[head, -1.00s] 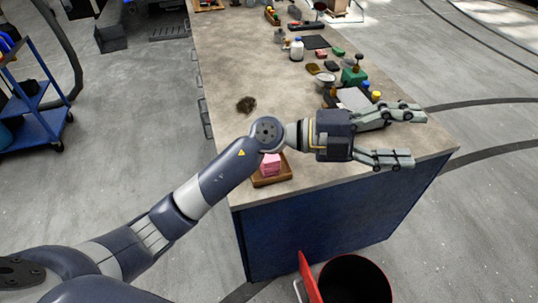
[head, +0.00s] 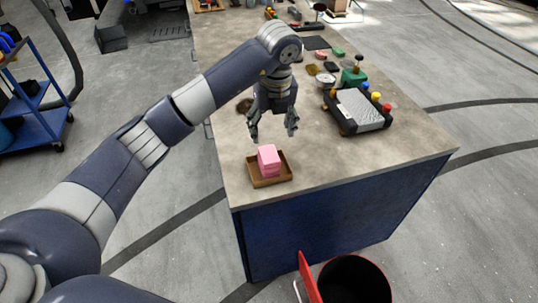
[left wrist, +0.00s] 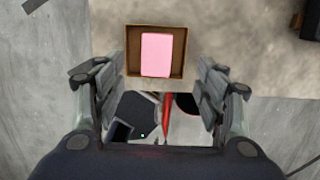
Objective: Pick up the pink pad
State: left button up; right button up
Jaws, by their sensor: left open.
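A pink pad (head: 268,155) lies on top of what looks like a small stack of pink pads in a shallow brown tray (head: 287,178) near the front left corner of the workbench. My left gripper (head: 272,135) points down, open and empty, above the bench just behind the tray. In the left wrist view the pink pad (left wrist: 157,55) shows ahead, near the top middle, inside the square brown tray (left wrist: 130,60). The open left fingers (left wrist: 155,78) stand to either side, apart from it. My right gripper is not in view.
A black device with a pale panel (head: 361,110) stands on the bench (head: 340,160) to the right, with a green item (head: 353,77) behind it. Bare bench lies right of the tray. A dark bin (head: 352,280) stands on the floor in front.

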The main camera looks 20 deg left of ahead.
aim_at(269, 154)
pick_arm(q)
jog(key=f, duration=0.3)
jog(key=shift+w+a+f+p, duration=0.2)
jog(key=shift+f+p, duration=0.1)
jog(key=shift+p, duration=0.05)
jog(key=shift+s+f+p, duration=0.1)
jog(key=shift+f+p, duration=0.3)
jog(key=shift+f, duration=0.05)
jog(key=f+p, duration=0.2)
jog(key=f, duration=0.2)
jog(key=shift+a, duration=0.2)
jog(key=shift+f, duration=0.3)
jog(key=c, duration=0.9)
